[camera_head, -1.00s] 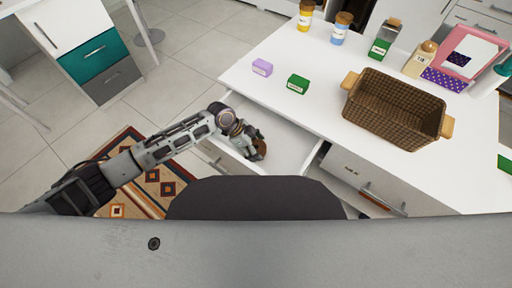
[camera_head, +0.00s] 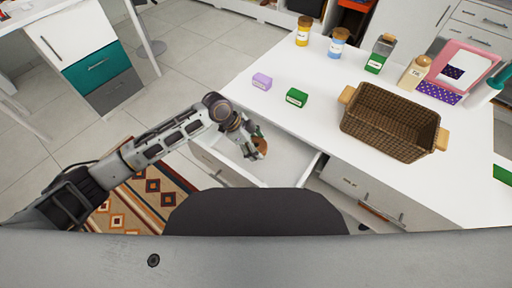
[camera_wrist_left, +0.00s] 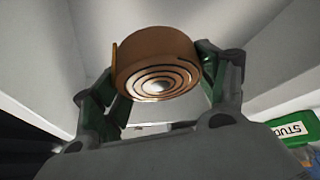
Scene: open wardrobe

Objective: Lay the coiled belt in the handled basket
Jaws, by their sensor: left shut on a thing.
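The coiled brown belt (camera_wrist_left: 157,68) is held between the fingers of my left gripper (camera_wrist_left: 160,90), its spiral side facing the wrist camera. In the head view my left gripper (camera_head: 254,146) is over the open drawer, with the belt (camera_head: 261,147) partly hidden by the fingers. The brown wicker handled basket (camera_head: 385,137) stands on the white top, to the right of the gripper. It has a wooden handle at each end, and its visible inside looks empty. My right gripper is not in view.
A green box (camera_head: 297,97) and a purple box (camera_head: 262,81) lie on the white top (camera_head: 315,72) between drawer and bottles. Several bottles and a pink frame (camera_head: 460,66) stand along the back. The open drawer (camera_head: 288,165) lies below the counter edge.

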